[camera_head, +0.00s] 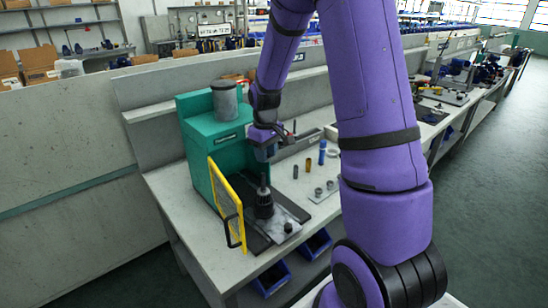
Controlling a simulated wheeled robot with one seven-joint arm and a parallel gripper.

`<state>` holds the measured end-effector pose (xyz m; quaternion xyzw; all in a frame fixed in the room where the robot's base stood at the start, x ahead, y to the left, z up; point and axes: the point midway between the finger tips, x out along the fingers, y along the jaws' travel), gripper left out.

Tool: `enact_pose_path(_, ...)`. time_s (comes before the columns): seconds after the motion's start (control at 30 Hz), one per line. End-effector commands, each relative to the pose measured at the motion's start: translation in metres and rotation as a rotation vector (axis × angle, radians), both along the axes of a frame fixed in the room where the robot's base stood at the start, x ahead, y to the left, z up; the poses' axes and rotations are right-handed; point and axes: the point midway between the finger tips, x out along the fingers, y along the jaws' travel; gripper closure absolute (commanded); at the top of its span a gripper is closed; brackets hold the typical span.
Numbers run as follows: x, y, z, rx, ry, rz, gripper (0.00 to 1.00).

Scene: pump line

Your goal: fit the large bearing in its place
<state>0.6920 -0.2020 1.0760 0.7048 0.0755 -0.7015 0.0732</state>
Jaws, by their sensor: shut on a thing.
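My gripper (265,154) points down over the bench in front of the green press. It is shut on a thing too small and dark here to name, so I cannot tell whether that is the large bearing. Below it, a dark upright shaft (263,183) rises from a dark, round, ribbed body (264,206) on the press's base plate. The gripper is above the shaft's top; I cannot tell whether they touch. Two small grey ring-like parts (318,192) (329,185) rest on a light plate to the right.
The green press (205,140) carries a grey cylinder (224,100); its yellow-framed door (226,202) stands open left of the shaft. Blue bins (271,279) are under the bench.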

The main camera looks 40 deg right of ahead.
Motion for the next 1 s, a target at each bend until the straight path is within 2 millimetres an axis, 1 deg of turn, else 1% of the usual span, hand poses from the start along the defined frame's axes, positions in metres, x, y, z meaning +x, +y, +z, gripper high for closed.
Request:
enact_pose_path(0.17, 0.001, 0.003, -0.001, -0.001, 0.001, 0.011, 0.78)
enact_pose_path(0.63, 0.001, 0.003, -0.036, -0.001, 0.001, 0.01, 0.79)
enact_pose_path(0.8, 0.001, 0.003, -0.041, -0.001, 0.0, 0.01, 0.78)
enact_pose_path(1.0, 0.001, 0.003, -0.041, -0.001, -0.001, 0.01, 0.79)
